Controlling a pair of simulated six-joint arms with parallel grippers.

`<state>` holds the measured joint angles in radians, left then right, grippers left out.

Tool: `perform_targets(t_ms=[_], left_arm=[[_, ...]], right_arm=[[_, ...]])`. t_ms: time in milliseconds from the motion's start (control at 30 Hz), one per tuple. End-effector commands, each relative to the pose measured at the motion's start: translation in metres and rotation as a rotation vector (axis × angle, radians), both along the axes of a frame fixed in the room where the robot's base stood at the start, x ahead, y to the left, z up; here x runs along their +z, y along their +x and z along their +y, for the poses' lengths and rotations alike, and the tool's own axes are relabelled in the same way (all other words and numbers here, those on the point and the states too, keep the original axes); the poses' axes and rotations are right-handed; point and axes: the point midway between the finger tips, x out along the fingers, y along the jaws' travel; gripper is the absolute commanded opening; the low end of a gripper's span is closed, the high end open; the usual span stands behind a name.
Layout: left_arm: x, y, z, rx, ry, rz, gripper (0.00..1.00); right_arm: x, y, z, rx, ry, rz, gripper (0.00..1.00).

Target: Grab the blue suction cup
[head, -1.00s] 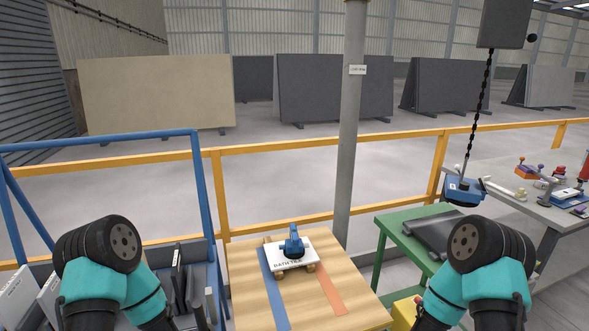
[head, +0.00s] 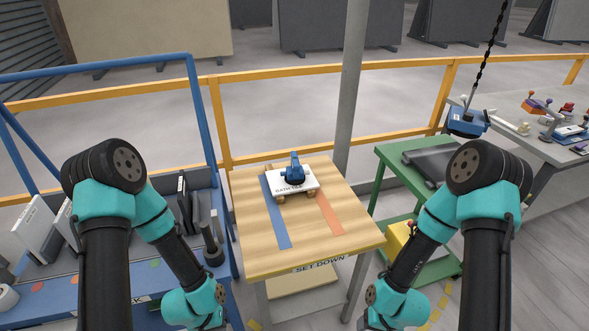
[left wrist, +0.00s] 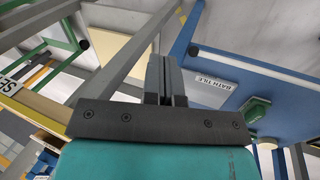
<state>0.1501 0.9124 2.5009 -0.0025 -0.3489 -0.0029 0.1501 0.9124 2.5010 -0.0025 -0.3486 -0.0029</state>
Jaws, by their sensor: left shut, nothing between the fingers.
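A blue suction cup (head: 293,168) with a dark base stands on a white tile (head: 310,182), which rests on small wooden blocks on the wooden set-down table (head: 255,255). Another blue device (head: 465,123) hangs from a chain at the right. My left gripper's fingers (left wrist: 167,85) show in the left wrist view, shut and empty; they touch nothing that I can make out. The head view shows my left forearm bent down at the lower left, short of the table, with its fingers out of sight. My right arm is bent down at the right; its gripper is out of frame.
A blue-framed cart (head: 110,290) with upright slabs stands left of the table. A green stand (head: 392,165) and a grey bench (head: 540,150) are at the right. A grey post (head: 350,90) and yellow railing (head: 290,72) stand behind. The table's front is clear.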

Motion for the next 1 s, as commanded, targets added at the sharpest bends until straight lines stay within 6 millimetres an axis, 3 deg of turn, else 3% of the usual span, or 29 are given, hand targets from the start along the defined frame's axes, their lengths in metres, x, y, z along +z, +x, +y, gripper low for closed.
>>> perform_targets(t_ms=[333,900,1000], left_arm=[[0.0000,0.0000,0.0000,0.000,0.000,0.000,0.01],[0.0000,0.0000,0.0000,0.000,0.000,0.000,0.56],[0.0000,0.0000,0.0000,0.000,0.000,0.000,0.57]], right_arm=[[0.0000,0.0000,0.0000,0.000,0.000,0.000,0.57],[0.0000,0.0000,0.0000,0.000,0.000,0.000,0.57],[0.0000,0.0000,0.0000,0.000,0.000,0.000,0.57]])
